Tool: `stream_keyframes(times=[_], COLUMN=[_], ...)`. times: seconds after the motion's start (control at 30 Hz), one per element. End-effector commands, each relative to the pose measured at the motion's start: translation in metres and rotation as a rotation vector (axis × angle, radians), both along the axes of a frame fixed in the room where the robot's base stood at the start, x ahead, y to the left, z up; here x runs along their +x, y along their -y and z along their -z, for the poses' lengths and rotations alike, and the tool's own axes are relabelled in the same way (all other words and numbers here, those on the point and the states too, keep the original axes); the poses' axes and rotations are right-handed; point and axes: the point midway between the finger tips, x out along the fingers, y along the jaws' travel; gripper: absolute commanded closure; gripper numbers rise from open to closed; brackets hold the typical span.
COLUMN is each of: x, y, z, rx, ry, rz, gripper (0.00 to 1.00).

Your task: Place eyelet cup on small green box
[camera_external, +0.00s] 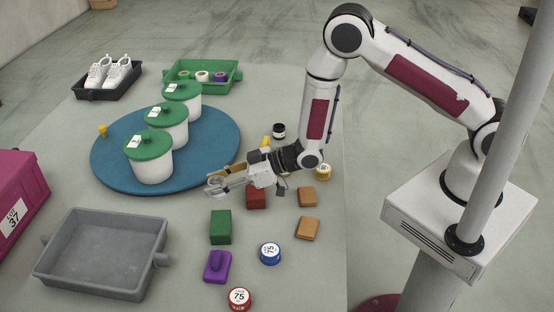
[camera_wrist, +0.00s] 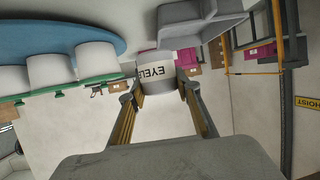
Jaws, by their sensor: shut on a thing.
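The eyelet cup (camera_wrist: 157,83) is white with a grey band that reads "EYEL…", and it is between my fingertips in the wrist view. My gripper (camera_wrist: 158,95) is shut on it. In the external view my gripper (camera_external: 215,185) is near the right front edge of the blue round mat, and the cup is hard to make out there. The small green box (camera_external: 220,227) stands on the floor sheet below the gripper in the picture, apart from it. Its top looks bare.
The blue mat (camera_external: 108,170) holds several white pots with green lids. A grey tray (camera_external: 95,285) is at front left. A purple block (camera_external: 217,266), blue tin (camera_external: 270,253), red tin (camera_external: 239,298), dark red block (camera_external: 256,200) and orange blocks (camera_external: 307,228) surround the green box.

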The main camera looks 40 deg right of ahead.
Motion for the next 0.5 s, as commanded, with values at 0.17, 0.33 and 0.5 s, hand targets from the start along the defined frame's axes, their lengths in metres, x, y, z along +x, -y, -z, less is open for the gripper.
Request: stream_keyframes(times=[0.17,0.33,0.5], x=[0.0008,0.0006,0.0007], y=[-0.0078,-0.0062,-0.0059], z=[0.0044,0.0068,0.0068], rx=[0.001,0.001,0.001], ry=[0.001,0.002,0.002], rz=[0.008,0.013,0.013], gripper=[0.92,0.92,0.92])
